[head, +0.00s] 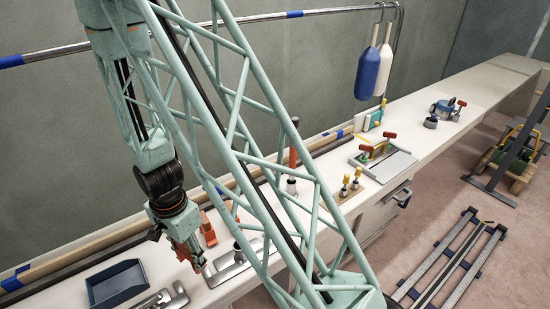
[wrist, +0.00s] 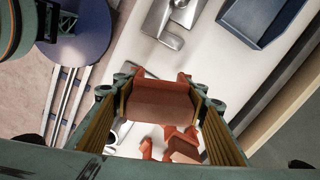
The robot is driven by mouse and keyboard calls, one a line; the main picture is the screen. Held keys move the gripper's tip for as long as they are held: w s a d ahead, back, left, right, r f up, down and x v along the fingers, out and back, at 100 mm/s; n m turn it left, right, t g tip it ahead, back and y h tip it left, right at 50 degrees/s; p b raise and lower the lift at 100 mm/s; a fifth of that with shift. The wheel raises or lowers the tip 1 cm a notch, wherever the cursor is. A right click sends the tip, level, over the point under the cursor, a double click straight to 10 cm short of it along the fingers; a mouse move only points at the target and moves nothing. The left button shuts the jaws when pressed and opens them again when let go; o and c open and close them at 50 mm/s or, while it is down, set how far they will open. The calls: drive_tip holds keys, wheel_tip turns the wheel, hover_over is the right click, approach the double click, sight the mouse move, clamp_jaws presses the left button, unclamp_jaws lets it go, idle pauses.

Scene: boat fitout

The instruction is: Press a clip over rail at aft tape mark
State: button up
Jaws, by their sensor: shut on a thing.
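My gripper (head: 196,262) is low over the bench in the head view, pointing down. It is shut on a red-orange clip (wrist: 160,102), which sits between the two fingers in the wrist view. In the head view the held clip is mostly hidden by the fingers. Other red-orange clips (wrist: 178,146) lie beyond it on the bench; they also show beside the gripper in the head view (head: 208,230). A steel rail (head: 240,19) with blue tape marks (head: 294,14) runs along the wall, well above the gripper. Another blue tape mark (head: 12,62) is at the far left.
A blue tray (head: 112,288) and metal fittings (head: 232,264) lie near the gripper on the bench (head: 440,133). A wooden strip (head: 80,250) with blue tape runs along the bench back. Blue and white fenders (head: 368,74) hang from the rail's right end.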

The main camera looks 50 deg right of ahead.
drive_tip(key=w+r+n+p, duration=0.4)
drive_tip(key=w+n, duration=0.4)
drive_tip(key=w+d+r+n+p, duration=0.1)
drive_tip(key=w+r+n+p, duration=0.3)
drive_tip(key=w+n, duration=0.3)
drive_tip(key=shift+w+d+r+n, duration=0.25)
drive_tip(key=shift+w+n, duration=0.15)
drive_tip(key=shift+w, duration=0.75)
drive_tip(key=shift+a, duration=0.15)
